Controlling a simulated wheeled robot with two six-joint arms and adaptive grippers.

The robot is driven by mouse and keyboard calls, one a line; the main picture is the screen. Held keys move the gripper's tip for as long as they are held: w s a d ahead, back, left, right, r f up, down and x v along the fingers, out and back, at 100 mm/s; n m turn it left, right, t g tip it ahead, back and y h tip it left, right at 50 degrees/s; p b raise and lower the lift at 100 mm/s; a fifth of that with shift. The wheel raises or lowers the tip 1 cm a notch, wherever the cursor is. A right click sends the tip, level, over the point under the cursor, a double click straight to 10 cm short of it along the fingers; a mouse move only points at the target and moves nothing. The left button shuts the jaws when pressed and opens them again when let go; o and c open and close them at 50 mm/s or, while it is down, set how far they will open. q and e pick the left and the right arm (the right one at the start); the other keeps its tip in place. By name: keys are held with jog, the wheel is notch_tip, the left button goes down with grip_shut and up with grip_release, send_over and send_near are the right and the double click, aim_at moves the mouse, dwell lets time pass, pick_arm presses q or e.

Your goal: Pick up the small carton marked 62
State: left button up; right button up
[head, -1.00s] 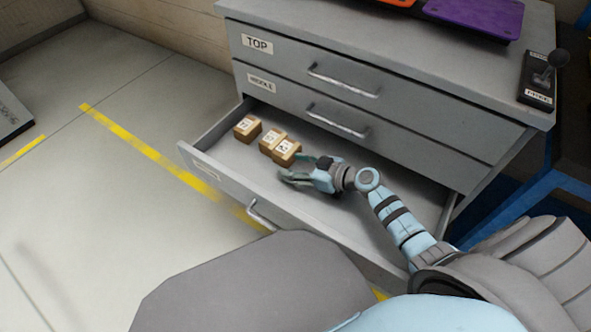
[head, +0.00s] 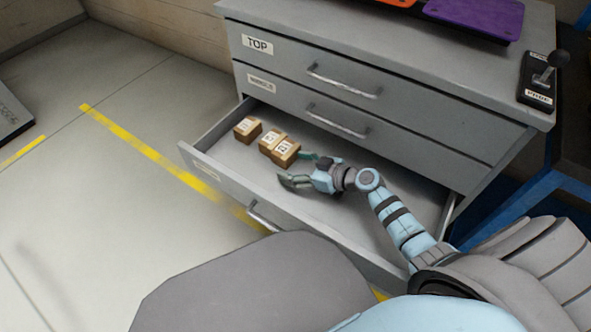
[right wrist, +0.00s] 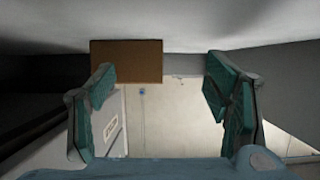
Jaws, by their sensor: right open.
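Three small brown cartons with white labels lie in the open bottom drawer (head: 225,157): a left carton (head: 248,129), a middle carton (head: 271,141) and a right carton (head: 285,153). The middle and right ones stand close together, and the left one is apart. The label numbers are too small to read surely, so I cannot tell which is 62. My right gripper (head: 297,168) is open and empty inside the drawer, beside the right carton. In the right wrist view a brown carton face (right wrist: 127,62) lies ahead, between the spread fingers and nearer the left one. My left gripper is not in view.
The drawer belongs to a grey cabinet (head: 390,110), with the shut top and middle drawers and their handles above my right arm. The drawer's front panel and side walls bound the space. A lever box (head: 538,80) and a purple tray (head: 475,14) sit on top.

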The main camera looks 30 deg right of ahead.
jog(key=shift+o, duration=0.7)
